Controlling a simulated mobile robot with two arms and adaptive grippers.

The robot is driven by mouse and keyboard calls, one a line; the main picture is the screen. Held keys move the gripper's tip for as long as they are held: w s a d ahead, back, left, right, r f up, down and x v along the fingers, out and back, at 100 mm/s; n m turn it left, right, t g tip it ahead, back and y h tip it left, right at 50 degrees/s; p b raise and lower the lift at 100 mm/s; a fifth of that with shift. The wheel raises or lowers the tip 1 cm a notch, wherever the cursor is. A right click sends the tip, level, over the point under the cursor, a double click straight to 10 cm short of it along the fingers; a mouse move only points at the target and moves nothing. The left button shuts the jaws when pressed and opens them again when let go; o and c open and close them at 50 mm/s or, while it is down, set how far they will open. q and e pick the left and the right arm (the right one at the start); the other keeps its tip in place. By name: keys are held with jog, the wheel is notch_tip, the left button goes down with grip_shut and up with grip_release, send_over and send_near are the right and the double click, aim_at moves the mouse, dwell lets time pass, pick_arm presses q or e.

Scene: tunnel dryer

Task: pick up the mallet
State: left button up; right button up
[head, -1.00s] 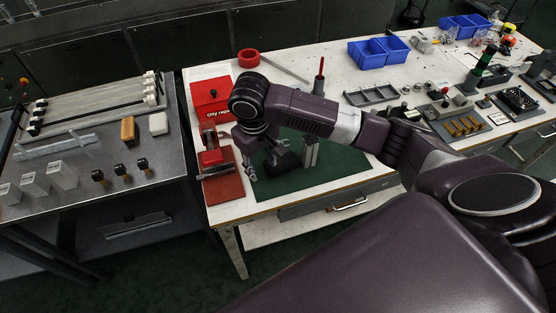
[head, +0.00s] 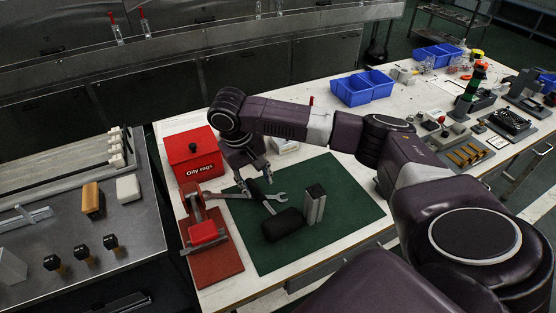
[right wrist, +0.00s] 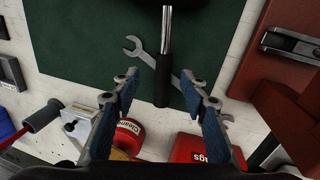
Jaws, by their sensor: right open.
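The mallet has a dark cylindrical head (head: 283,225) lying on the green mat (head: 345,210). Its black grip points to my right gripper (head: 257,184) in the head view. In the right wrist view, the bright shaft and black grip (right wrist: 162,82) run down from the dark head at the top edge. My right gripper (right wrist: 160,88) is open, with one blue-padded finger on each side of the grip's end. No contact with the grip shows; height above it is hard to tell. My left gripper is not in view.
A wrench (head: 274,196) lies crossing near the mallet's handle. A metal block (head: 314,204) stands upright beside the mallet head. A red vise (head: 203,228) on a red board and a red rag box (head: 190,155) stand left of the mat. The mat's right part is clear.

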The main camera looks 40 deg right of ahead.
aim_at(259, 193)
notch_tip(259, 193, down, 2)
jog(key=shift+f, duration=0.25)
jog(key=shift+w+d+f, duration=0.1)
jog(key=shift+d+f, duration=0.1)
jog(key=shift+f, duration=1.2)
jog(key=shift+d, duration=0.1)
jog(key=c, duration=0.6)
grip_shut()
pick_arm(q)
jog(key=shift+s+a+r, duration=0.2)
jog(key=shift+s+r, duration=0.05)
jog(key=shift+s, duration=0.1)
